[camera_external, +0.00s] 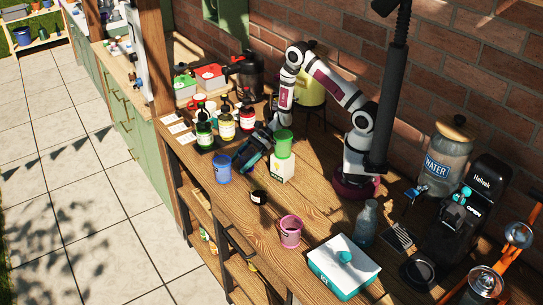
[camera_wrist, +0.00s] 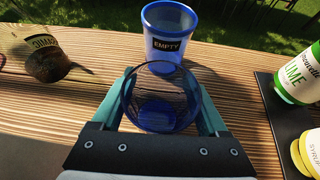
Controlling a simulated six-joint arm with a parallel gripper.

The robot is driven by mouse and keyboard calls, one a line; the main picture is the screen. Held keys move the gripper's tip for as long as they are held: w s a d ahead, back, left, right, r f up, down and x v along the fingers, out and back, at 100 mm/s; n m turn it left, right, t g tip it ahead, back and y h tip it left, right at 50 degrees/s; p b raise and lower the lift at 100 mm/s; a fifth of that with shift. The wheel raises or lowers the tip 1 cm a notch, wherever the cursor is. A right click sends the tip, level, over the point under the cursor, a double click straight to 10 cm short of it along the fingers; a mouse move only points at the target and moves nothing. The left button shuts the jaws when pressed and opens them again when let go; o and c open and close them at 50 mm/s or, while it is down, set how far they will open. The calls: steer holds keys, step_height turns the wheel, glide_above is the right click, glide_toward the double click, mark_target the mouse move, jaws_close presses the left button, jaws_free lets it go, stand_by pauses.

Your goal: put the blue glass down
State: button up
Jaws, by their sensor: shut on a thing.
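The blue glass (camera_wrist: 160,98) is see-through and sits between the teal fingers of my gripper (camera_wrist: 162,104) in the wrist view, with its open rim facing the camera. My gripper is shut on it. In the external view my gripper (camera_external: 246,156) is low over the table's left part, beside a blue cup (camera_external: 222,168); the glass is hard to make out there. In the wrist view that blue cup, labelled EMPTY (camera_wrist: 168,32), stands just beyond the glass. I cannot tell whether the glass touches the table.
Syrup bottles (camera_external: 227,126) stand behind my gripper on a dark mat. A green cup on a white carton (camera_external: 281,166) is close on the right. A small dark jar (camera_external: 258,197) and a pink cup (camera_external: 290,232) stand nearer the front. Bare wood (camera_external: 225,202) lies around the jar.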

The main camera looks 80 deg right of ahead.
mark_target(253, 149)
steer(key=o, duration=1.4)
steer(key=shift+f, duration=0.1)
steer(key=shift+s+d+r, duration=0.1)
steer(key=shift+d+r, duration=0.15)
steer(key=shift+r, duration=0.05)
steer(key=v, duration=0.7)
